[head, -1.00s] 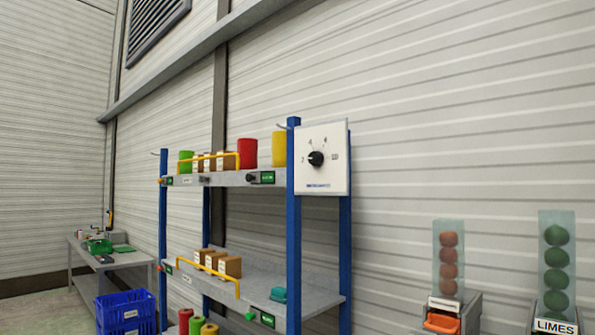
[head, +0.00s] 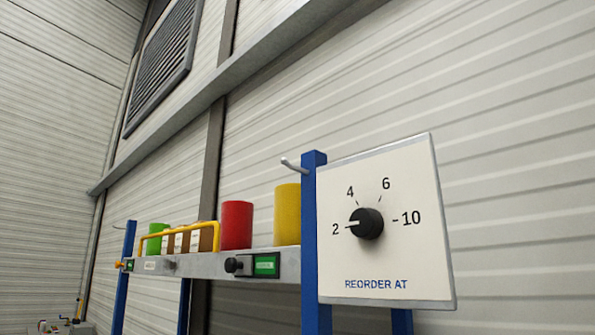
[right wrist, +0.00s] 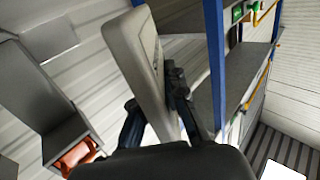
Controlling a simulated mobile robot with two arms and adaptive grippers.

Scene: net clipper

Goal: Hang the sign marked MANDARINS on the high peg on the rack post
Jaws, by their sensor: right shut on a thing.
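The high peg (head: 292,164) is a short pale hook near the top of the blue rack post (head: 313,235), in the head view. It is bare. In the right wrist view my right gripper (right wrist: 158,100) is shut on a pale grey slab, which I take for the sign (right wrist: 135,65). The slab is tilted and seen nearly edge-on. Its lettering is hidden, so I cannot read MANDARINS. A blue post (right wrist: 213,60) stands just right of the slab in this view. My left gripper is in neither current view.
A white dial panel (head: 390,275) marked REORDER AT sits right beside the post. The upper shelf (head: 205,264) holds red, yellow and green cylinders and small boxes behind a yellow rail.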

